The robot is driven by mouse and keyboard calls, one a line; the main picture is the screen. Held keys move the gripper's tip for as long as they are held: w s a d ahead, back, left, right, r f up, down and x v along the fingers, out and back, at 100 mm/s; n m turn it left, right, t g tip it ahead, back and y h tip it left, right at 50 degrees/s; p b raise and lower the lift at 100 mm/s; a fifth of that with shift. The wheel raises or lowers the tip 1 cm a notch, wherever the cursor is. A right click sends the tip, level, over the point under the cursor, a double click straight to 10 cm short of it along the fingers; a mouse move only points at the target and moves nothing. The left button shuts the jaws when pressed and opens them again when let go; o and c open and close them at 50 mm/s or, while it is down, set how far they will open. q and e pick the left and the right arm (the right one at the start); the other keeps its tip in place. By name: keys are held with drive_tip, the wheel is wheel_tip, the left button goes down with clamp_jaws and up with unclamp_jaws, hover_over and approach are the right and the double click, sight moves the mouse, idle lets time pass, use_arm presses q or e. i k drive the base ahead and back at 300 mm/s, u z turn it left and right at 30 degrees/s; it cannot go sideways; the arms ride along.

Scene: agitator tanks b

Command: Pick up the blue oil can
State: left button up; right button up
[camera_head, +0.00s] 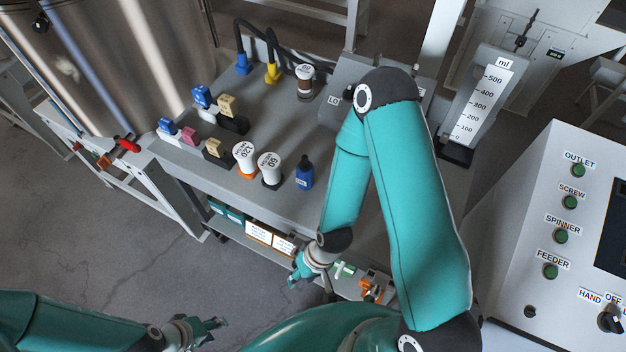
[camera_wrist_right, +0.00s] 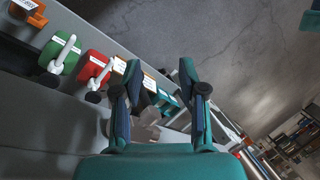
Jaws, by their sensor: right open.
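The blue oil can appears to be the small dark blue bottle (camera_head: 305,174) with a black, narrow top, standing upright near the front edge of the grey table top (camera_head: 275,192). I cannot pick it out in the right wrist view. My right gripper (camera_head: 296,272) is below and in front of the table edge, apart from the bottle. In the right wrist view its two fingers (camera_wrist_right: 160,78) are spread with nothing held between them. My left gripper (camera_head: 212,328) is low at the bottom left, far from the bottle; its finger opening is unclear.
White-capped jars (camera_head: 269,168) stand just left of the bottle. Coloured blocks (camera_head: 202,96) and hoses sit farther back. A lower shelf holds labelled boxes (camera_head: 258,232); red (camera_wrist_right: 94,70) and green (camera_wrist_right: 60,54) items show in the wrist view. A control panel (camera_head: 560,215) stands right.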

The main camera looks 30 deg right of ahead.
sight(304, 177)
drive_tip(key=z, duration=0.1)
drive_tip(key=k, duration=0.4)
drive_tip(key=z, duration=0.05)
drive_tip(key=i, duration=0.2)
drive_tip(key=z, duration=2)
drive_tip(key=k, duration=1.15)
drive_tip(key=u, duration=1.65)
drive_tip(key=i, duration=1.25)
drive_tip(key=z, duration=0.45)
